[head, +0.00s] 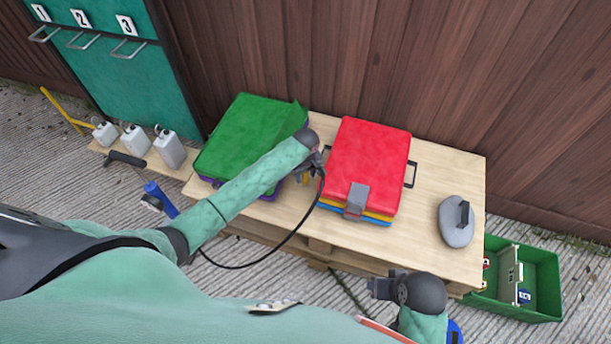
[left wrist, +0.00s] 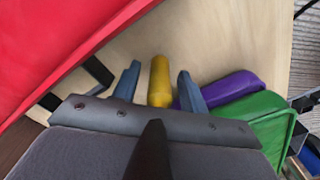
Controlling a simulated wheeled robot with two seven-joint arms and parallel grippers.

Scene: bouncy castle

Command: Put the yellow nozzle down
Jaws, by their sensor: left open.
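The yellow nozzle (left wrist: 160,78) shows in the left wrist view against the pale wooden table top (left wrist: 205,40). My left gripper (left wrist: 158,90) is open, with one blue-grey finger on each side of the nozzle and gaps between. In the head view the left gripper (head: 313,168) is over the table between the green and red folded stacks, and only a small yellow bit of the nozzle (head: 306,179) shows under it. I cannot tell whether the nozzle touches the wood. My right gripper (head: 384,288) is by the table's front edge, away from the nozzle; its fingers are unclear.
The red folded stack (head: 368,160) is right of the left gripper, and the green one (head: 240,135) with purple beneath is left. A grey rounded object (head: 456,225) sits on the table's right. A green crate (head: 545,285) stands beyond. A black cable hangs by my left arm.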

